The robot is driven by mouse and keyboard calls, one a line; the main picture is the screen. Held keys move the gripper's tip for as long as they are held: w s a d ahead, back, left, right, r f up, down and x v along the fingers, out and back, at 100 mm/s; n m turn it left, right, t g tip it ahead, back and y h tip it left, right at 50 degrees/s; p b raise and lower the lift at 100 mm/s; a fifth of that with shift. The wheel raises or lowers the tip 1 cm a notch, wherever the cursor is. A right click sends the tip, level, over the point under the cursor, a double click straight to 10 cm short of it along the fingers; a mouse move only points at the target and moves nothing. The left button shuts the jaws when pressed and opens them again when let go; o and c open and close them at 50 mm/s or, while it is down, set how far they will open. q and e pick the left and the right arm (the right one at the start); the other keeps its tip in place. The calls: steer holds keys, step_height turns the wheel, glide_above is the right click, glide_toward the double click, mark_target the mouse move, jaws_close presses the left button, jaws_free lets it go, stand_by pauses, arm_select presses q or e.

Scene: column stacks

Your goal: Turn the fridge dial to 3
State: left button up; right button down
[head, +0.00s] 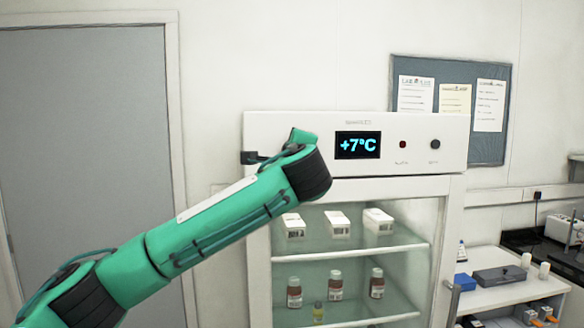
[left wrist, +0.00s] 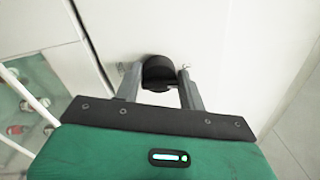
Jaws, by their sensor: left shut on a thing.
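The fridge (head: 275,128) is white with a glass door, and its display (head: 357,145) reads +7°C. In the left wrist view the black round dial (left wrist: 158,67) sits on a white panel. My left gripper (left wrist: 160,80) has its two grey fingers on either side of the dial and is shut on it. Numbers and a pointer on the dial cannot be read from here. In the head view my left arm reaches up to the fridge's upper left, and the dial and fingertips are hidden. My right gripper is in neither view.
Behind the glass, several white boxes (head: 338,224) and brown bottles (head: 336,287) stand on shelves. A grey door (head: 90,140) is at left. A noticeboard (head: 425,75) hangs behind the fridge, and a small white bench (head: 500,292) stands at right.

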arm_select(q)
steer(key=shift+d+f+n+b, duration=0.1)
steer(key=shift+f+n+b, duration=0.25)
steer(key=shift+n+b, duration=0.35)
steer(key=o, duration=0.8)
steer(key=shift+o, duration=0.6)
steer(key=shift+r, duration=0.15)
